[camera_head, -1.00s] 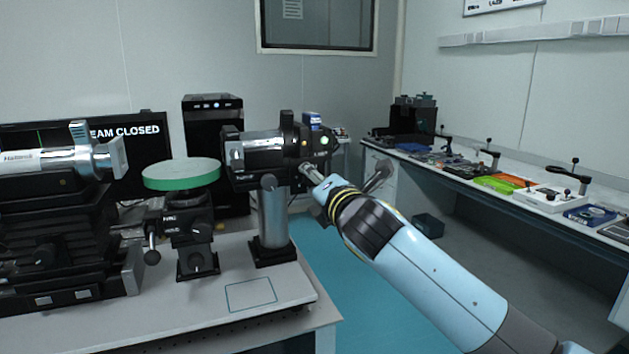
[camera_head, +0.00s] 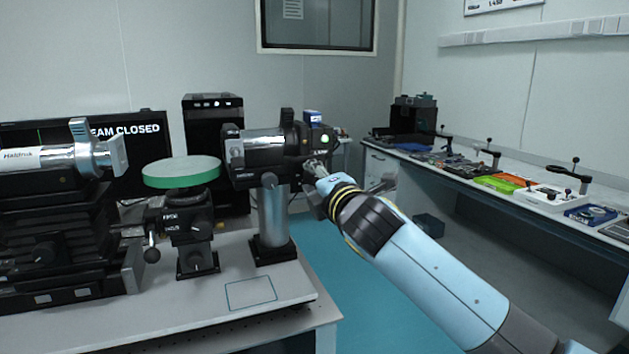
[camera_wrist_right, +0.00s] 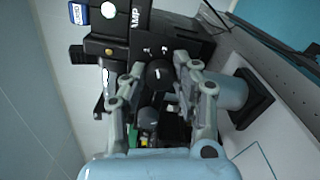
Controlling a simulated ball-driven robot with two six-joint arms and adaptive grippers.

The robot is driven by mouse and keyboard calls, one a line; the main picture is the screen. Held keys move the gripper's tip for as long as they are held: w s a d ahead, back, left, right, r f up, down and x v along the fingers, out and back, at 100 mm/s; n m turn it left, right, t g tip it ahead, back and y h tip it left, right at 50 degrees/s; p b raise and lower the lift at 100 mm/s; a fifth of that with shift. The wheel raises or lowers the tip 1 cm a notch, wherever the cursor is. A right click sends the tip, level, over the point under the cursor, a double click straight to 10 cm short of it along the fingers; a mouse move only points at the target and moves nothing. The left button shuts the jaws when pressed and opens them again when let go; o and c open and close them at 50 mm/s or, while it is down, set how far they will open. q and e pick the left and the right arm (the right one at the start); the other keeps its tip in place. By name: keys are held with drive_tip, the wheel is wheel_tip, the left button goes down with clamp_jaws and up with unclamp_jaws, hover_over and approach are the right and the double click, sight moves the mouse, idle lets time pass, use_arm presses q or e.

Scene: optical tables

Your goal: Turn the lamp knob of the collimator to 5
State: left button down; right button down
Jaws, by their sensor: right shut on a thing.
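The collimator (camera_head: 262,146) is a dark horizontal tube with a silver band on a grey post, at the middle of the head view. Its lamp housing (camera_head: 325,141) at the right end carries a lit green light. In the right wrist view the black lamp knob (camera_wrist_right: 159,74) sits between the fingers, below the "LAMP" lettering. My right gripper (camera_head: 315,165) reaches the housing from the lower right and is shut on the knob; it also shows in the right wrist view (camera_wrist_right: 160,66). The fingers hide the knob in the head view, and I cannot read its setting. My left gripper is not in view.
A round green-rimmed table (camera_head: 182,184) stands left of the collimator, with a silver telescope (camera_head: 45,158) farther left. A monitor (camera_head: 140,140) reading "EAM CLOSED" is behind. A side bench (camera_head: 388,152) with several small parts runs along the right.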

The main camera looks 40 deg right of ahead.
drive_tip(key=m, duration=0.3)
drive_tip(key=shift+f+m+b, duration=0.1)
drive_tip(key=shift+m+b, duration=0.3)
drive_tip(key=shift+a+f+m+b, duration=0.1)
drive_tip(key=shift+m+b, duration=2.05)
drive_tip(key=shift+m, duration=4.85)
drive_tip(key=shift+a+f+m+b, duration=0.1)
drive_tip(key=shift+m+b, duration=2.05)
drive_tip(key=shift+m, duration=4.85)
